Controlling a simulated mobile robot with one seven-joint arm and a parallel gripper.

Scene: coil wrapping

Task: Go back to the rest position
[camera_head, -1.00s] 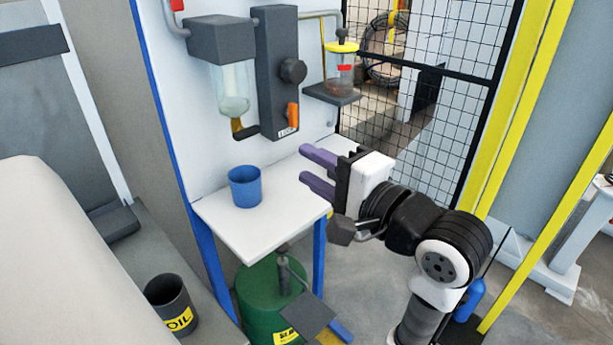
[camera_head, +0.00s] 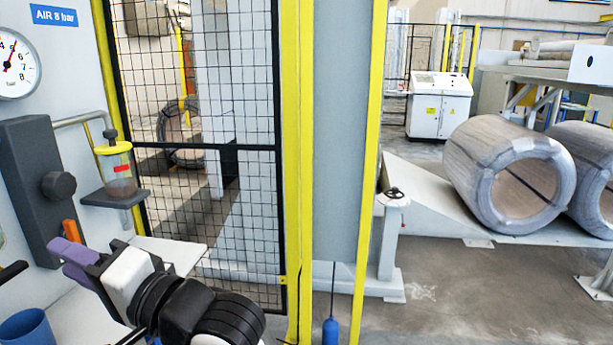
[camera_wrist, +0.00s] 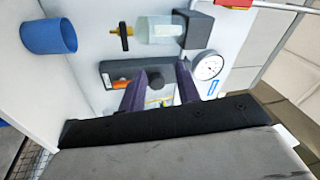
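My gripper (camera_head: 66,252) is at the lower left of the head view, near the white wall panel and over the white shelf (camera_head: 170,250). Its purple fingers also show in the wrist view (camera_wrist: 160,82), apart from each other with nothing held between them. In the wrist view the fingers point toward the dark grey unit (camera_wrist: 112,74) on the panel; I cannot tell the distance. The blue cup (camera_head: 27,329) is partly cut off at the lower left corner of the head view, apart from the gripper. It also shows in the wrist view (camera_wrist: 47,37).
A pressure gauge (camera_head: 14,68) and a yellow-topped cup (camera_head: 117,168) on a bracket are on the panel. A mesh fence (camera_head: 245,190) and yellow posts (camera_head: 292,120) stand to the right. Large wrapped coils (camera_head: 478,165) lie on a ramp at the right. Open floor shows in front.

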